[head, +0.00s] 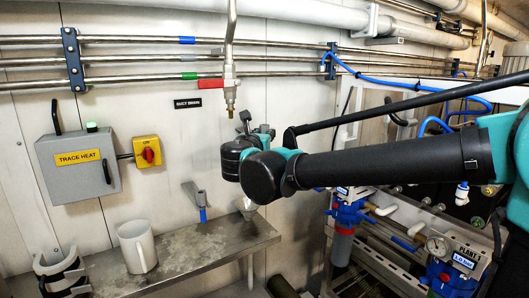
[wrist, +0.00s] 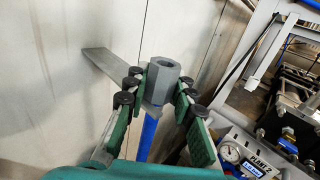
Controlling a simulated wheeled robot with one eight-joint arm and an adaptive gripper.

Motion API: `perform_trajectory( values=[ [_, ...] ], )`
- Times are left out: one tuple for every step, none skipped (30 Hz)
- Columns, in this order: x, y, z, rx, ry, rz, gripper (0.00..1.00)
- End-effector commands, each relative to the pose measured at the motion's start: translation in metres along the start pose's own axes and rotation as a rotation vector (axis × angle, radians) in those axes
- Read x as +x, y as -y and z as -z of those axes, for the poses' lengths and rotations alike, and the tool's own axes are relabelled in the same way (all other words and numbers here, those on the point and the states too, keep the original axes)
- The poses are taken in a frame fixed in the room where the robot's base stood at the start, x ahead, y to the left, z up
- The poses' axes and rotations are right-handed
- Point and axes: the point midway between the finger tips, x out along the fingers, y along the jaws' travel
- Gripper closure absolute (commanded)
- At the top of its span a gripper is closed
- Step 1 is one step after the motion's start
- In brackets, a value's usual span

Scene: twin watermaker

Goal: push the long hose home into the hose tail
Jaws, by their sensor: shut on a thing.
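In the head view my gripper (head: 256,131) is mostly hidden behind my dark wrist. A metal tail under a valve (head: 230,92) on a vertical pipe ends just above and left of it. I cannot tell whether hose and tail touch.
A red lever (head: 210,84) sticks out left of the valve. A steel shelf (head: 185,252) below carries a white mug (head: 137,246). A trace heat box (head: 78,168) and a yellow switch (head: 147,151) are on the wall at left. Blue filter housings (head: 450,278) stand at right.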

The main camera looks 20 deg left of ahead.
Motion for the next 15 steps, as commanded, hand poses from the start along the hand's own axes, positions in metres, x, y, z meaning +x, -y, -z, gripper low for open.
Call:
perform_trajectory(
  values=[
    [0.000,0.000,0.000,0.000,0.000,0.000,1.00],
    [0.000,0.000,0.000,0.000,0.000,0.000,1.00],
    [0.000,0.000,0.000,0.000,0.000,0.000,1.00],
    [0.000,0.000,0.000,0.000,0.000,0.000,1.00],
    [0.000,0.000,0.000,0.000,0.000,0.000,1.00],
    [0.000,0.000,0.000,0.000,0.000,0.000,1.00],
    [0.000,0.000,-0.001,0.000,0.000,0.000,1.00],
    [0.000,0.000,-0.001,0.000,0.000,0.000,1.00],
    [-0.001,0.001,-0.002,0.000,0.000,0.000,1.00],
    [-0.001,0.001,-0.003,0.000,0.000,0.000,1.00],
    [-0.002,0.001,-0.004,0.000,0.000,0.000,1.00],
    [-0.002,0.002,-0.007,0.000,0.000,0.000,1.00],
    [-0.003,0.003,-0.009,0.000,0.000,0.000,1.00],
    [-0.003,0.003,-0.011,0.000,0.000,0.000,1.00],
    [-0.003,0.003,-0.015,0.000,0.000,0.000,1.00]
  ],
)
